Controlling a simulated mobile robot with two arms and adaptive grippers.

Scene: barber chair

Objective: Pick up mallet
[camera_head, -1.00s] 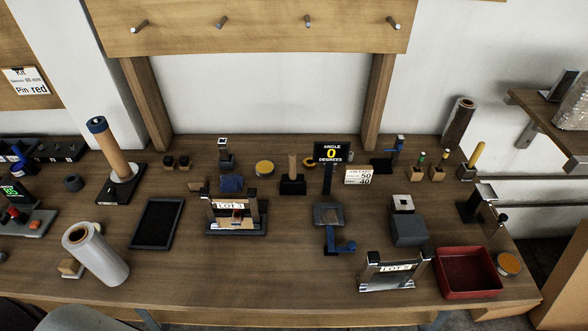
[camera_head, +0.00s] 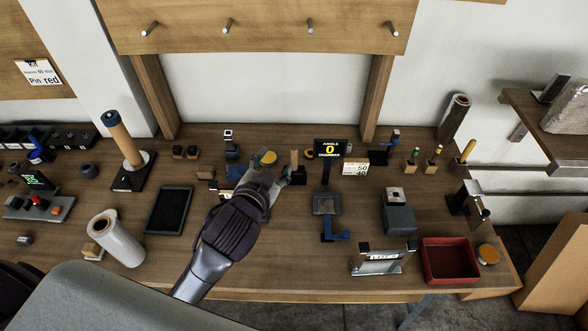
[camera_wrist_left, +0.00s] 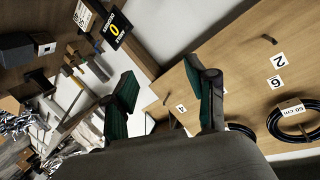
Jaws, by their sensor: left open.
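The likely mallet (camera_head: 294,160) stands upright at the middle of the bench in the head view, with a wooden handle rising from a dark block. My left gripper (camera_head: 277,181) is just left of it and nearer the camera, and partly hides its lower part. The left gripper (camera_wrist_left: 168,80) is open in the left wrist view, with green-padded fingers apart and nothing between them. I cannot surely pick out the mallet in the left wrist view. My right gripper is not in view.
An angle display (camera_head: 330,148) on a post stands right of the gripper. A yellow-topped tin (camera_head: 268,157) is behind it. A black tray (camera_head: 168,211) lies left, a red tray (camera_head: 449,262) at the front right. A pegged board (camera_head: 260,28) hangs above.

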